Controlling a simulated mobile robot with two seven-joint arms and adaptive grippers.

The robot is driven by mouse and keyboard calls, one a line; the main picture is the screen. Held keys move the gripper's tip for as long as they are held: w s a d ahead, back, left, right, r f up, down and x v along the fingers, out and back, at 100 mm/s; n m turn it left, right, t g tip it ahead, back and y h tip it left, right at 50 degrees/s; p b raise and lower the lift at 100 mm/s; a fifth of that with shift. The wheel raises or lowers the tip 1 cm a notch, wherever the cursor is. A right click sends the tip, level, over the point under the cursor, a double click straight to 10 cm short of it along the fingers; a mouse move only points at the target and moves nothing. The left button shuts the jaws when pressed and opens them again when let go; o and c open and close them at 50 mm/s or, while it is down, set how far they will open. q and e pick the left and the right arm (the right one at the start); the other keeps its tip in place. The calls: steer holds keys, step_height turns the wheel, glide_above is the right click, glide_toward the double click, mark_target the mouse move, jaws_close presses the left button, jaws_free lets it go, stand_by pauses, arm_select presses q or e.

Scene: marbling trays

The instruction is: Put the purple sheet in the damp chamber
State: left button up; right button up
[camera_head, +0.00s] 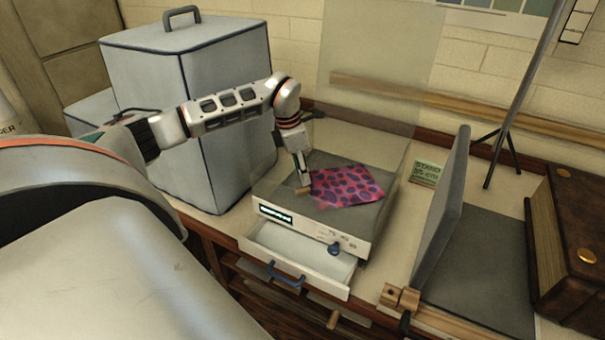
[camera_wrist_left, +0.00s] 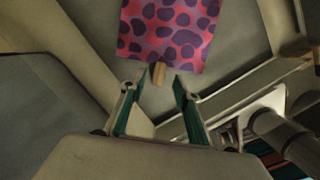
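The purple sheet (camera_head: 345,187), pink with dark purple spots, lies on the grey top of a pale device with a display. It also shows in the wrist view (camera_wrist_left: 170,30), with a small wooden tab (camera_wrist_left: 158,73) at its near edge. My left gripper (camera_head: 303,182) is over the sheet's left front corner, by the tab. In the wrist view the left gripper's fingers (camera_wrist_left: 155,87) are apart, with the tab just ahead between their tips. I cannot tell for certain which container is the damp chamber; a large grey lidded box (camera_head: 185,95) stands left of the device. My right gripper is not in view.
The device's clear lid (camera_head: 375,60) stands raised behind it. Its front drawer (camera_head: 300,258) is pulled out. A grey hinged board (camera_head: 443,210) stands open at right, beside a brown leather-covered case (camera_head: 575,240) and a thin stand (camera_head: 515,105).

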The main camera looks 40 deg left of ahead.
arm_select(q)
step_height(320, 180, up, 11)
steer(key=s+a, duration=0.1)
steer(key=s, duration=0.1)
stand_by(0.6)
